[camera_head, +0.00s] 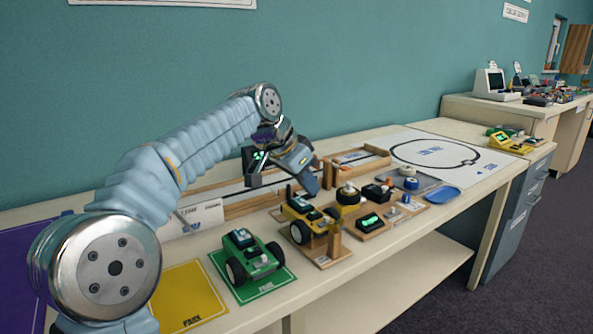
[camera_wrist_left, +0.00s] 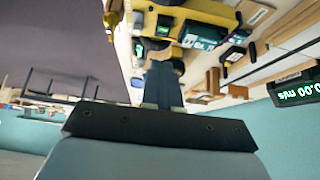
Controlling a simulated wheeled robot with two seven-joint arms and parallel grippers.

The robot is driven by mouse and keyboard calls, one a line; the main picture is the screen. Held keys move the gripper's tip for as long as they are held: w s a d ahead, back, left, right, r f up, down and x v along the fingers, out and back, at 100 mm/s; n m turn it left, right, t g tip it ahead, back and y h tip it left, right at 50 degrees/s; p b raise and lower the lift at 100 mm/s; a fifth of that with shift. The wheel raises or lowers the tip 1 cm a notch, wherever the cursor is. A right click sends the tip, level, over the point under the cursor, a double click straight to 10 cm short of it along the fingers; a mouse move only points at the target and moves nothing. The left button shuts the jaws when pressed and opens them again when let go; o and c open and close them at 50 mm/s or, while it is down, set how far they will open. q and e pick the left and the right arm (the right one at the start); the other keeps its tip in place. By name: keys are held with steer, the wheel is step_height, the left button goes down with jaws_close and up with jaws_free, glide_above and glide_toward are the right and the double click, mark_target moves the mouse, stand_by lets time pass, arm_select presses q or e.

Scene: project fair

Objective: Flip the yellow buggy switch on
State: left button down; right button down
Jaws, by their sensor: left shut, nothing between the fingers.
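The yellow buggy (camera_head: 300,211) stands on a small wooden stand on the long table, with dark wheels and a dark unit on top. It also fills the top of the left wrist view (camera_wrist_left: 215,12), with small green-lit parts and a teal block. Its switch is too small to tell apart, so I cannot see its position. My left gripper (camera_head: 311,184) is shut and empty, just above the buggy, fingers pointing down. In the left wrist view the closed fingertips (camera_wrist_left: 164,64) lie close by the buggy's body; I cannot tell whether they touch. My right gripper is out of view.
A green buggy (camera_head: 252,257) stands on a green mat to the left, beside a yellow mat (camera_head: 187,297). A wooden board (camera_head: 372,235) with several small devices lies to the right. A wooden track (camera_head: 240,205) runs behind. A blue tray (camera_head: 443,195) sits farther right.

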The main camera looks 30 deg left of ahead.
mark_target(311, 212)
arm_select(q)
steer(key=shift+s+a+f+b, duration=0.1)
steer(key=shift+s+f+b, duration=0.1)
steer(key=shift+f, duration=0.85)
steer(key=shift+s+f+b, duration=0.1)
steer(key=shift+f+b, duration=0.1)
steer(key=shift+f, duration=0.85)
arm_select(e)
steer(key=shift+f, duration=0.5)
